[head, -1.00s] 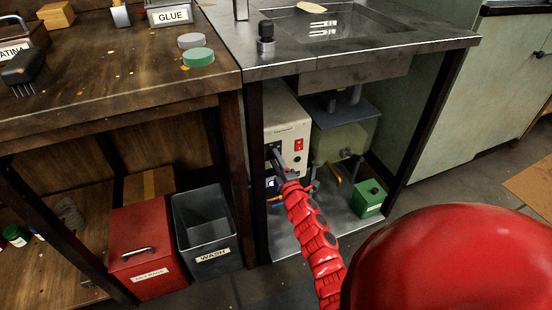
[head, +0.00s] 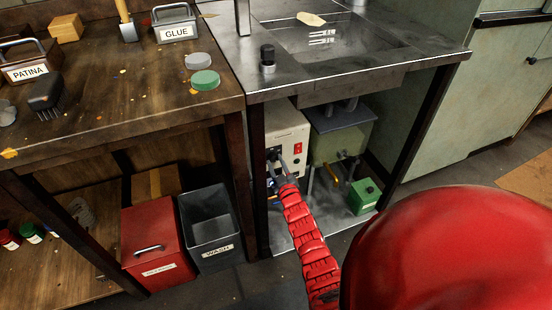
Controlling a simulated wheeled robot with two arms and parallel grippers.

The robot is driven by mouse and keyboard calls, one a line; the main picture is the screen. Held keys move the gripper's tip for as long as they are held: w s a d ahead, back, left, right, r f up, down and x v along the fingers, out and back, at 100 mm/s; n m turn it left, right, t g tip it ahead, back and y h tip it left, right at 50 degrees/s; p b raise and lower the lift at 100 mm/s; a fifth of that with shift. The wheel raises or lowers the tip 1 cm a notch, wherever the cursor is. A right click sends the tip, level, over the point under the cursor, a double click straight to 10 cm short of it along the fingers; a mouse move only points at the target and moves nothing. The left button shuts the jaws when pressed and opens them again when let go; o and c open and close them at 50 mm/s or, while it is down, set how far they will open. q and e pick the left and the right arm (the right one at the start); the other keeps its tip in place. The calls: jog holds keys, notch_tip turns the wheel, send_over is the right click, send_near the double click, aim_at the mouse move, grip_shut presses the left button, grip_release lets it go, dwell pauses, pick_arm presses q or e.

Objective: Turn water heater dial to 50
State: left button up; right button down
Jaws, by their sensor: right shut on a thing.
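The water heater is a cream box (head: 289,132) with a red switch (head: 298,148) on its front, standing on the lower shelf under the metal sink counter. My right gripper (head: 277,162) is at the lower left of the heater's front, at the end of my red segmented arm. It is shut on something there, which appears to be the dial. The dial and its markings are hidden or too small to read. My left gripper is not in view.
The sink counter (head: 350,72) and its dark legs frame the opening around my arm. A greenish tank (head: 340,142) and a green box (head: 364,196) stand right of the heater. A grey bin (head: 209,232) and a red box (head: 156,247) stand left.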

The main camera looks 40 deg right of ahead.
jog(key=shift+r+m+p, duration=0.3)
jog(key=shift+m+p, duration=0.35)
jog(key=shift+m, duration=0.35)
jog(key=shift+f+m+p, duration=0.15)
jog(key=shift+m+p, duration=0.35)
jog(key=shift+m, duration=0.4)
jog(key=shift+f+m+p, duration=0.1)
jog(key=shift+m+p, duration=0.55)
jog(key=shift+m, duration=1.15)
jog(key=shift+c, duration=2.2)
grip_release()
